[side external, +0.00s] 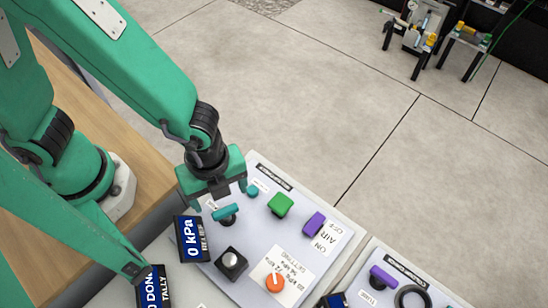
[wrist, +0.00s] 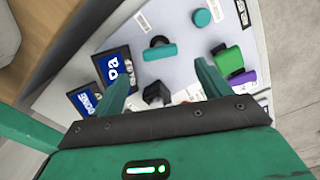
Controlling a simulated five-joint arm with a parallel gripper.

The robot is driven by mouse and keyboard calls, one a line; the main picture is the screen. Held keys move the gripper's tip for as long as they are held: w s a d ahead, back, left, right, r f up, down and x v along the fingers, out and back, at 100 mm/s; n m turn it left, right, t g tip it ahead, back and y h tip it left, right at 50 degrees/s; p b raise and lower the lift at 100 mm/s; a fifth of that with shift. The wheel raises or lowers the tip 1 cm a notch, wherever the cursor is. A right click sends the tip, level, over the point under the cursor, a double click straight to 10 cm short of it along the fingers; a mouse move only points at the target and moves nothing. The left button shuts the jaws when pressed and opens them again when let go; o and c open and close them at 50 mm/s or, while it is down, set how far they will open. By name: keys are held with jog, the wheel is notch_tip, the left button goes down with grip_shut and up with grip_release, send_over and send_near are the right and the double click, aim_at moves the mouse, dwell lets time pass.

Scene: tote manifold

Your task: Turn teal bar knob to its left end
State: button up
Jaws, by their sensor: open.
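The teal bar knob (side external: 229,211) sits on the pale grey panel, just below my gripper in the side view. In the wrist view the teal bar knob (wrist: 160,52) lies almost level across the picture, its right end a little higher, with a dark round part behind it. My gripper (side external: 219,196) is open and empty above the panel. In the wrist view its two fingers (wrist: 162,75) are spread to the left and right, and the knob shows beyond the gap between them. I see no contact with the knob. Any marks for its ends are not readable.
A small teal round button (side external: 252,191), a green block knob (side external: 280,204) and a purple switch (side external: 314,223) are nearby. A black knob (side external: 231,263), an orange dial (side external: 275,282) and a "0 kPa" display (side external: 191,239) stand nearer the camera. Another panel (side external: 367,258) lies to the right.

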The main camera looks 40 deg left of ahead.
aim_at(225, 210)
jog(key=shift+f, duration=3.35)
jog(key=c, duration=1)
